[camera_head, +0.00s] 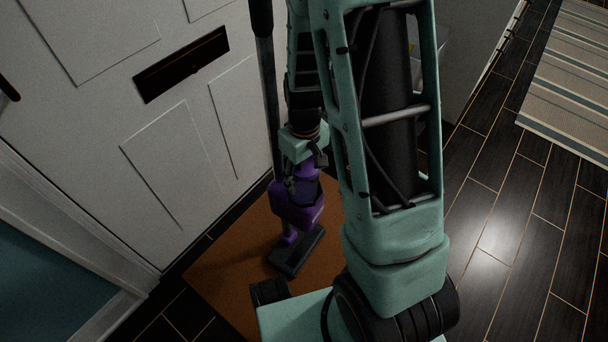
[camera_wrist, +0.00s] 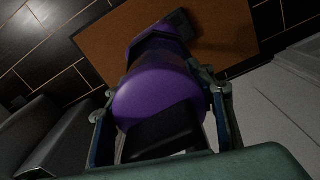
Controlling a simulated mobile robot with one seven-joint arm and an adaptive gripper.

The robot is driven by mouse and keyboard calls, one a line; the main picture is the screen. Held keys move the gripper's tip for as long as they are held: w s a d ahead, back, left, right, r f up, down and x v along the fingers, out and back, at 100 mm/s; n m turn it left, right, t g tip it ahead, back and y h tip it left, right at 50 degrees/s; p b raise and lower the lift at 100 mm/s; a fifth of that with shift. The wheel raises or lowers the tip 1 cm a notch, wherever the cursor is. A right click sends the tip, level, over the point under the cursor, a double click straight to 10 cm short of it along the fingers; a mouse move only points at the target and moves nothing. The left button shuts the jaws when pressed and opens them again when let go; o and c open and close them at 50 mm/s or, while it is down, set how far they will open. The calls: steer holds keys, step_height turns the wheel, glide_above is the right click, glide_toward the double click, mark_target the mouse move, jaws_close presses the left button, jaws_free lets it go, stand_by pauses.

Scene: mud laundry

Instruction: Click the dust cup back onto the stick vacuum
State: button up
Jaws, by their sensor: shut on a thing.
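The dust cup is a rounded purple piece with a black part; it fills the middle of the wrist view (camera_wrist: 155,97). My gripper (camera_wrist: 165,90) is shut on it, with one finger on each side. In the head view the purple cup (camera_head: 308,173) shows just below my gripper (camera_head: 306,163). The stick vacuum stands upright by the door, with a purple lower body (camera_head: 298,212), a dark tube (camera_head: 268,90) and a flat dark floor head (camera_head: 297,254). The cup overlaps the vacuum body in view; I cannot tell whether they are joined or apart.
An orange-brown mat (camera_head: 228,262) lies under the vacuum. A white panelled door (camera_head: 175,150) stands close behind and left of it. Dark tiled floor (camera_head: 505,200) is clear at the right, with a striped rug (camera_head: 570,85) beyond. My arm hides part of the scene.

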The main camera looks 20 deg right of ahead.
mark_target(305, 163)
steer(key=shift+f, duration=0.3)
stand_by(0.5)
steer(key=o, duration=1.3)
steer(key=shift+o, duration=0.7)
steer(key=o, duration=0.3)
steer(key=shift+o, duration=0.2)
steer(key=shift+r+p, duration=2.25)
steer(key=shift+r, duration=0.8)
